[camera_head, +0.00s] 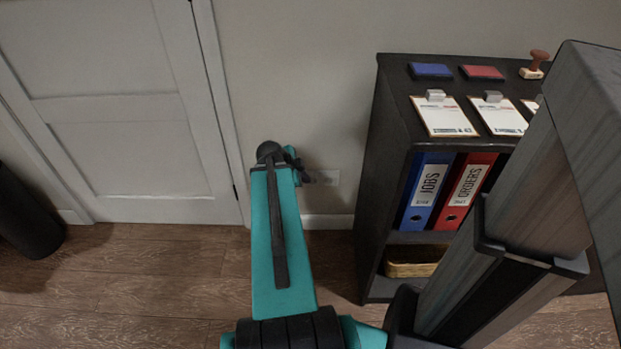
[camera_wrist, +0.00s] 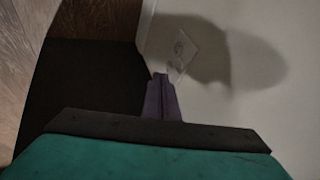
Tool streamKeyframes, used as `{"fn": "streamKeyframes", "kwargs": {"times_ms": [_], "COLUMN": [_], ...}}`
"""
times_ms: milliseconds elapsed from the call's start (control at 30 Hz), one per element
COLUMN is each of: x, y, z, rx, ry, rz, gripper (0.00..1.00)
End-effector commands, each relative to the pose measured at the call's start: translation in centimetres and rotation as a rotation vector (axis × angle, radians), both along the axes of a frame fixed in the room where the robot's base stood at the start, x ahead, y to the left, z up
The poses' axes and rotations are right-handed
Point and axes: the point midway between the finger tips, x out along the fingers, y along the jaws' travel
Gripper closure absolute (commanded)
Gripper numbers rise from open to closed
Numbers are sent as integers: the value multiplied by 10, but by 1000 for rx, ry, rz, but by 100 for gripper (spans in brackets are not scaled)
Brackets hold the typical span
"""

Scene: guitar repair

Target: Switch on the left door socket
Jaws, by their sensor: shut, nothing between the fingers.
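A white wall socket plate (camera_head: 325,176) sits low on the wall between the white door and the dark shelf. It also shows in the wrist view (camera_wrist: 183,46), tilted, with a round outlet visible on it. My gripper (camera_head: 309,178) is in front of the plate and hides its left part in the head view. In the wrist view my gripper's dark fingers (camera_wrist: 160,77) are together and empty. Their tips overlap the lower part of the plate; I cannot tell whether they touch it. The state of the switch is too small and dim to read.
The white door (camera_head: 125,110) is to the left. The dark shelf (camera_head: 366,190) with binders stands close on the right. A blue binder (camera_head: 426,192) and a red binder (camera_head: 465,192) stand in it. A black cylinder (camera_head: 25,215) is at the far left. The wooden floor (camera_head: 150,270) is clear.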

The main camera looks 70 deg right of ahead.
Motion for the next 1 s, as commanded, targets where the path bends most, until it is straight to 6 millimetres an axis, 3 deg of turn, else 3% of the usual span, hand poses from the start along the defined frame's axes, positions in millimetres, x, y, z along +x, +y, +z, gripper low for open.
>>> {"fn": "streamKeyframes", "kwargs": {"times_ms": [267, 833, 1000], "x": [-3, -16, -10], "y": [-12, -56, -70], "z": [-18, -84, -84], "rx": [1, 1, -1], "ry": [0, 1, -1], "rz": [0, 0, 2], "gripper": [100, 100, 100]}}
